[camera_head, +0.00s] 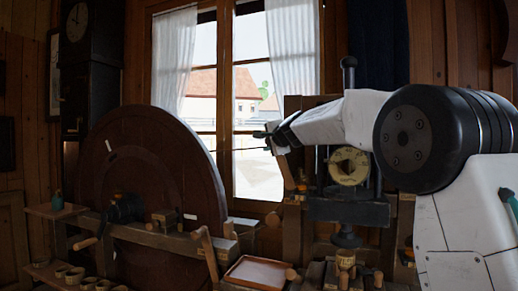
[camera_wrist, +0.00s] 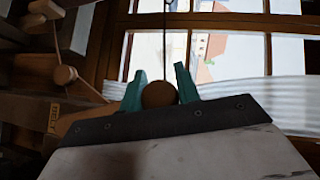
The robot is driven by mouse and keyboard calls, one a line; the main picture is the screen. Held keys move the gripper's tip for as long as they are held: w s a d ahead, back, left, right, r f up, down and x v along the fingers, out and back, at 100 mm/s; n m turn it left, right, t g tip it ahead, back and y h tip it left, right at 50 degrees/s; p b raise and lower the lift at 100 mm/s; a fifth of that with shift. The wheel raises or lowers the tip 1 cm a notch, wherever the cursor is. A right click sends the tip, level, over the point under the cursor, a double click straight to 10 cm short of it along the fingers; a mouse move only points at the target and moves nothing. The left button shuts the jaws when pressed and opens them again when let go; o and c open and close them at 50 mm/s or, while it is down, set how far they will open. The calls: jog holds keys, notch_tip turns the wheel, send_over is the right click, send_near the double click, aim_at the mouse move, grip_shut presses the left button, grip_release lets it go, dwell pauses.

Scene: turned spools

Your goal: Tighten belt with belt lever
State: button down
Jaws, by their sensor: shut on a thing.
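My gripper (camera_head: 271,139) is at the middle of the head view, in front of the window. In the wrist view its two teal fingers (camera_wrist: 159,90) are closed on both sides of a round wooden knob (camera_wrist: 159,95), apparently the top of the belt lever. In the head view a wooden lever shaft (camera_head: 286,172) slants down below my gripper. A thin dark belt line (camera_head: 240,150) runs from near the big brown wheel (camera_head: 150,165) toward my gripper. My gripper hides the knob in the head view.
A second wooden lever (camera_head: 208,255) rises from the bench at lower left of centre. A reddish tray (camera_head: 258,272) lies in front. Small cups (camera_head: 75,275) stand on a low shelf at left.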

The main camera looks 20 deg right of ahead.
jog(key=s+d+r, duration=0.2)
jog(key=d, duration=0.1)
jog(key=shift+r, duration=0.3)
jog(key=shift+d, duration=0.15)
jog(key=c, duration=1.1)
grip_release()
jog(key=shift+s+d, duration=0.1)
jog(key=shift+s, duration=0.05)
jog(key=shift+o, duration=0.3)
jog(key=shift+s+d, duration=0.15)
jog(key=shift+d, duration=0.05)
jog(key=shift+a+f, duration=0.2)
jog(key=shift+a, duration=0.3)
jog(key=o, duration=0.4)
notch_tip(320, 180, up, 4)
jog(key=shift+r, duration=0.1)
jog(key=a+v, duration=0.1)
jog(key=v, duration=0.3)
jog(key=f+v, duration=0.1)
jog(key=v, duration=0.4)
jog(key=a+v, duration=0.1)
jog(key=v, duration=0.4)
jog(key=shift+s+a+f, duration=0.3)
jog(key=shift+a, duration=0.05)
jog(key=c, duration=0.4)
jog(key=shift+s+f, duration=0.1)
jog(key=shift+s, duration=0.7)
